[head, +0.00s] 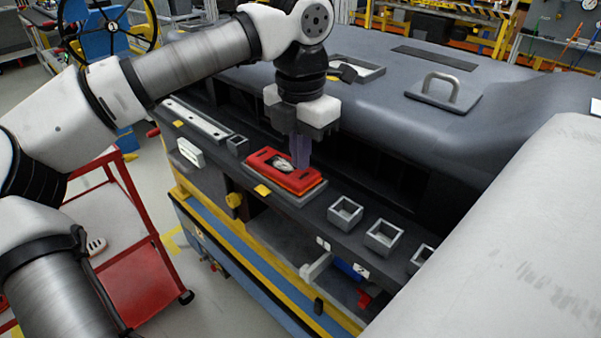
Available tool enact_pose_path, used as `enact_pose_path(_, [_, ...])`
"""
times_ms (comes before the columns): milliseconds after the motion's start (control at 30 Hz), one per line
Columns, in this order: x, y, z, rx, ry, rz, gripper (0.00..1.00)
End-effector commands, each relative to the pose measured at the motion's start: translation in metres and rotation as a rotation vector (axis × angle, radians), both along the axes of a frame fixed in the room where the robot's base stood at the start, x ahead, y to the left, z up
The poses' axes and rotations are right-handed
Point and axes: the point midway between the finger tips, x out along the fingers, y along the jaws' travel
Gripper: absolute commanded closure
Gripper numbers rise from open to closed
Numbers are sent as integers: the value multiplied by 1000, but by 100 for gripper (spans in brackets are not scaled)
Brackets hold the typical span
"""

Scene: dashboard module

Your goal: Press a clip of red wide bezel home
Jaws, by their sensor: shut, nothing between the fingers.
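The red wide bezel (268,173) lies on a grey plate (308,193) on the dark front ledge of the dashboard module. It has a dark opening with a round light gauge-like face (283,164) in it. An orange edge shows along its lower side. My gripper (301,164) points straight down over the right part of the bezel, its fingers shut and empty. The fingertips are at or just above the bezel's top; I cannot tell whether they touch. The fingers hide part of the bezel's far right side, and the clips are too small to make out.
Several open square grey bins (384,237) stand on the ledge to the right. A long pale rail (198,120) and a small grey box (237,145) lie to the left. The dashboard body (440,120) rises behind. A red cart (140,262) stands at the left.

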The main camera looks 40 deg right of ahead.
Motion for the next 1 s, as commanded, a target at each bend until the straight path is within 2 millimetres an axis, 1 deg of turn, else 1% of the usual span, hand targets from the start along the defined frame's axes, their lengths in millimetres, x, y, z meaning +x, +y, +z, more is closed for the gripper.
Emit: enact_pose_path(1000, [0,0,-12,0,0,0,100])
